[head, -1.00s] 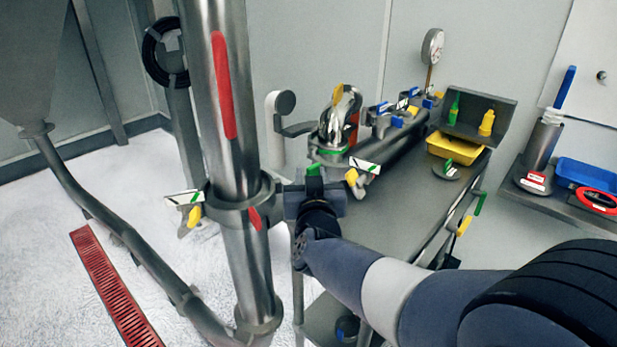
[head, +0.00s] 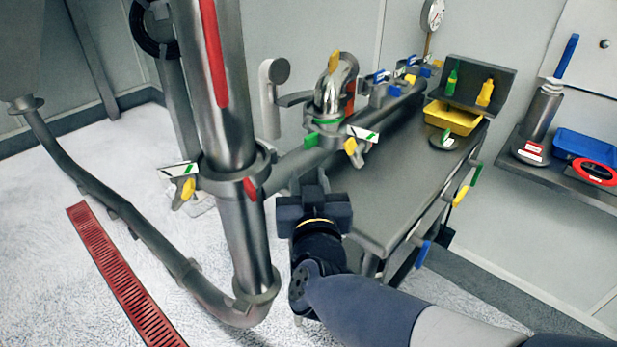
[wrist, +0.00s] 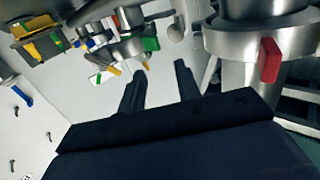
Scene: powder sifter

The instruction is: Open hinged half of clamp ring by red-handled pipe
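The thick steel pipe (head: 232,130) with the long red handle strip (head: 213,50) stands upright left of centre in the head view. The clamp ring (head: 222,183) surrounds it, with a short red tab (head: 250,188) in front and a yellow knob (head: 188,188) at its left. I cannot tell whether its hinged half is swung out. In the wrist view the ring (wrist: 235,43) and red tab (wrist: 270,60) are at the upper right. My gripper (head: 309,178) is right of the ring, apart from it. Its two fingers (wrist: 158,68) are spread, with nothing between them.
A grey bench (head: 400,185) behind my gripper carries pipework, another clamp with a green tab (head: 310,140), and a yellow tray (head: 453,118). A thinner pipe (head: 75,165) slopes down at left. A red floor grate (head: 125,280) lies below it.

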